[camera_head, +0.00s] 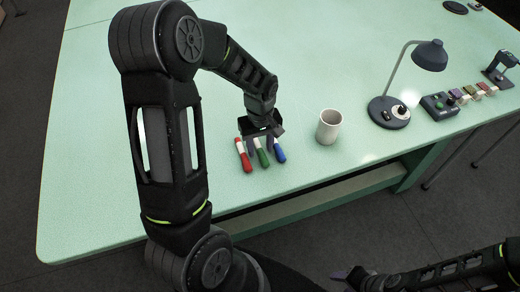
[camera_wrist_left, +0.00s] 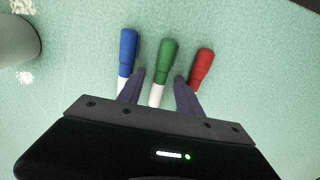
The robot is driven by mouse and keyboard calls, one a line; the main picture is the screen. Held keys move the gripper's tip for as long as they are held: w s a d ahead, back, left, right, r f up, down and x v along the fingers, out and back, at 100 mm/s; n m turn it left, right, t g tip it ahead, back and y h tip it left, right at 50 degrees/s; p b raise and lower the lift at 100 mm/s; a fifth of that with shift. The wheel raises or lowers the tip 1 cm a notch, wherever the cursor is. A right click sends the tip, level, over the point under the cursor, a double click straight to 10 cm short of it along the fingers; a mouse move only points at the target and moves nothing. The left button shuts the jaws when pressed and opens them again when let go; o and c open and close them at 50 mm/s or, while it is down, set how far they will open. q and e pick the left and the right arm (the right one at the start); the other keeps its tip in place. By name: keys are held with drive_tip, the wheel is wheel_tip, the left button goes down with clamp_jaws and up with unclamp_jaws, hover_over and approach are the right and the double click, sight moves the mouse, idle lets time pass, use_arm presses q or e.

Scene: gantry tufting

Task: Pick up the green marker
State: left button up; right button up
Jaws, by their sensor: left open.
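The green marker (camera_head: 262,156) lies on the table between a red marker (camera_head: 244,158) and a blue marker (camera_head: 279,153). In the left wrist view, the green marker (camera_wrist_left: 167,58) has a green end and a white part running towards my gripper. My left gripper (camera_head: 262,139) is open above it. In the left wrist view the fingers (camera_wrist_left: 159,78) stand on either side of the green marker, with the blue marker (camera_wrist_left: 128,50) outside the left finger and the red marker (camera_wrist_left: 201,66) outside the right finger.
A white mug (camera_head: 328,127) stands right of the markers. A desk lamp (camera_head: 388,112), a small control box (camera_head: 438,105) and small coloured blocks (camera_head: 470,94) stand further right. The mint-green table (camera_head: 100,150) is clear to the left. My right arm is at the lower right.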

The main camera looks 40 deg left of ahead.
use_arm(q)
clamp_jaws()
idle(0.5)
